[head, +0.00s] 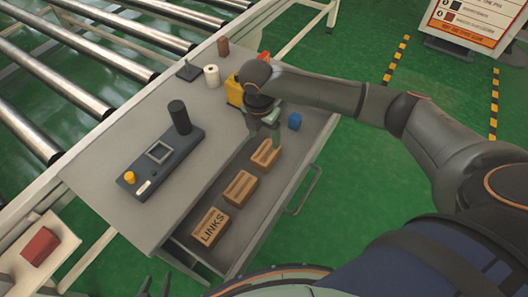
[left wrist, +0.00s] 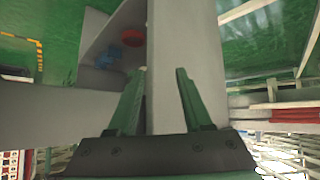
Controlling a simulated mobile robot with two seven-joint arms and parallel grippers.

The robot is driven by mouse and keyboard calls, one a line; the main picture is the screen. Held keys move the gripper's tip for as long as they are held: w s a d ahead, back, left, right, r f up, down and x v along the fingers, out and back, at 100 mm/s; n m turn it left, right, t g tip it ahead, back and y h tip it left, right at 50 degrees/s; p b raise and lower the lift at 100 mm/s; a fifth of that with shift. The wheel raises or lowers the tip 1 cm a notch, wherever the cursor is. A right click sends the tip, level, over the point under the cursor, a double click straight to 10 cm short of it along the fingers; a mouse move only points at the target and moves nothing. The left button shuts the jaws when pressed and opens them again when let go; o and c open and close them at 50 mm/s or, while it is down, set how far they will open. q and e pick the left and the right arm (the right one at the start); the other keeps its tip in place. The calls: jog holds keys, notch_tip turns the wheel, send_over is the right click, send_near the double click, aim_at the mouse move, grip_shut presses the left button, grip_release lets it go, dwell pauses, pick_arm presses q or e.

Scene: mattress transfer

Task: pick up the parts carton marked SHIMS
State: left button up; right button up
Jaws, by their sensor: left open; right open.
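Three brown cartons lie in a row in the open drawer (head: 187,252). The nearest carton (head: 210,227) reads LINKS. The middle carton (head: 239,188) and the far carton (head: 265,154) have markings too small to read, so I cannot tell which is SHIMS. My right gripper (head: 266,137) is open and points down just above the far carton, with nothing held. My left gripper (head: 156,287) shows only partly at the bottom edge of the head view, away from the cartons. In the left wrist view its fingers (left wrist: 160,76) are apart with a grey panel behind them.
A blue block (head: 295,121) sits in the drawer's far part. On the worktop (head: 103,170) are a control box (head: 160,160), a black cylinder (head: 179,117), a white roll (head: 211,76) and a yellow item (head: 234,91). A roller conveyor (head: 85,65) runs behind.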

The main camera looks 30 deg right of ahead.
aim_at(266, 152)
jog(key=f, duration=0.3)
jog(key=f+b, duration=0.1)
jog(key=f, duration=0.2)
jog(key=d+f, duration=0.1)
jog(key=f, duration=0.2)
jog(key=shift+w+d+f, duration=0.1)
jog(key=shift+w+f, duration=0.05)
jog(key=shift+w, duration=0.25)
grip_shut()
